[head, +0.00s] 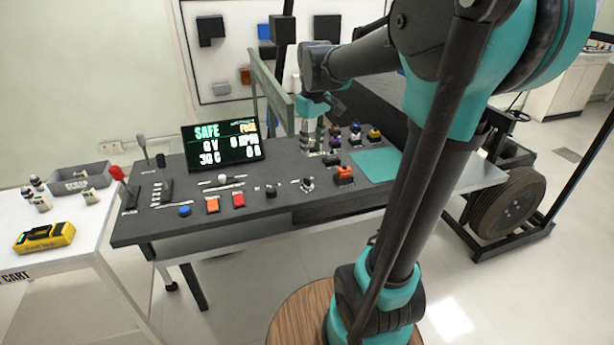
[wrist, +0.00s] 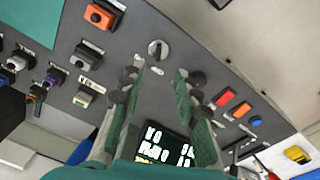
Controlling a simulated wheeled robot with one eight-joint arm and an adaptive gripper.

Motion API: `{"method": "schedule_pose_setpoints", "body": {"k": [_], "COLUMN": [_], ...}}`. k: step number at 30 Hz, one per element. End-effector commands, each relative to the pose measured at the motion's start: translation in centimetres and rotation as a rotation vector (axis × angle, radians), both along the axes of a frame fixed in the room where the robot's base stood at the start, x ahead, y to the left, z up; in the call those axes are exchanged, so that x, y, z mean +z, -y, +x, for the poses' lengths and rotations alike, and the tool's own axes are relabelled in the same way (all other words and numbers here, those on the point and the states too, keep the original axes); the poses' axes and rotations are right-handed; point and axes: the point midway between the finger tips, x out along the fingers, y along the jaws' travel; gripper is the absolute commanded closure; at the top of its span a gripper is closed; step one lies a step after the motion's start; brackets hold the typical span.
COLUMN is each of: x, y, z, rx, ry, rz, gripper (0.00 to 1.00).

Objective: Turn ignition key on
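A round silver switch with a raised dark middle, which looks like the ignition key (wrist: 158,49), sits on the dark console top. It also shows in the head view (head: 308,183), at the console's front middle. Its label is too small to read. My gripper (wrist: 160,76) is open and empty, its two green fingers well apart. In the wrist view the switch lies just beyond the fingertips, roughly centred between them. In the head view my gripper (head: 312,150) hangs over the back of the console, behind the switch. The display (head: 222,144) reads SAFE.
A black knob (head: 270,190), red button (head: 238,199), orange button (head: 212,204) and blue button (head: 184,211) line the front. An orange switch (head: 344,173) stands right of the key. Several coloured connectors and levers stand on the console. A green upright frame (head: 270,95) rises behind.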

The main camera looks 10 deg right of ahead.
Motion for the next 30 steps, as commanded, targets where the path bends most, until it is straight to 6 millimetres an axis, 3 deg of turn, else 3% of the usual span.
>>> {"method": "schedule_pose_setpoints", "body": {"k": [1,4,10,14,30], "x": [1.5,3.4,3.6,1.8,-8.6], "y": [-0.4,-0.8,-1.0,-1.0,-1.0], "z": [1.1,2.2,2.8,2.8,2.8], "rx": [0.04,0.097,0.128,0.127,0.125], "ry": [-0.023,-0.055,-0.071,-0.07,-0.07], "rz": [-0.003,-0.008,-0.01,-0.01,-0.011], "gripper": [0.68,0.68,0.68,0.68,0.68]}}
